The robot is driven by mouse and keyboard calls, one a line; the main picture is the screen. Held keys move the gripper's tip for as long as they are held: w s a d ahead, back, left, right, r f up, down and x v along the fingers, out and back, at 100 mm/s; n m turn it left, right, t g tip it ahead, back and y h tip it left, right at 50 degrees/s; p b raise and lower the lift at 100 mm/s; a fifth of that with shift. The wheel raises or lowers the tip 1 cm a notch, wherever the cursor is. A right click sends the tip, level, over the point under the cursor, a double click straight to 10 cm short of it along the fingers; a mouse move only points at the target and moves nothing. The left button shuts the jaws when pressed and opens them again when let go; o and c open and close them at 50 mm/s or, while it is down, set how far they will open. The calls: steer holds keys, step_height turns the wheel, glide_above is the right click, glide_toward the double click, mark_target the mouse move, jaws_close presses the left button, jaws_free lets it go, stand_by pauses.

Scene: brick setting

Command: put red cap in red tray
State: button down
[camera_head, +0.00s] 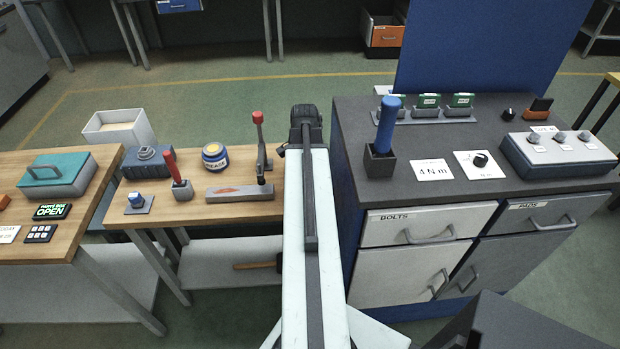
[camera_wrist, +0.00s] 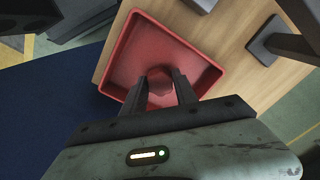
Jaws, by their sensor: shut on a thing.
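In the wrist view a red tray (camera_wrist: 125,57) with raised walls sits at the edge of a wooden tabletop. My gripper (camera_wrist: 160,78) is over the tray, its two dark fingers reaching inward from the tray's near side. It is shut on a red cap (camera_wrist: 160,76), which shows between the fingertips. The cap blends with the tray floor, so I cannot tell whether it touches the floor. In the head view my arm hides the tray, the cap and the gripper's fingers.
Wooden bench (camera_head: 235,213) holds a grease tin (camera_head: 214,157), a red-handled tool (camera_head: 172,168) and a red-knobbed upright clamp (camera_head: 259,140). Dark cabinet (camera_head: 350,120) stands right of my arm, with a blue-handled tool (camera_head: 387,125) on top. A dark post (camera_wrist: 295,42) rises right of the tray.

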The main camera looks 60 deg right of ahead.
steer(key=shift+w, duration=0.1)
steer(key=c, duration=1)
jaws_free()
steer(key=shift+f, duration=0.1)
steer(key=shift+o, duration=0.2)
step_height(320, 180, up, 12)
steer(key=p, duration=1.2)
steer(key=shift+r+p, duration=0.25)
steer(key=shift+p, duration=0.05)
steer(key=shift+f, duration=0.1)
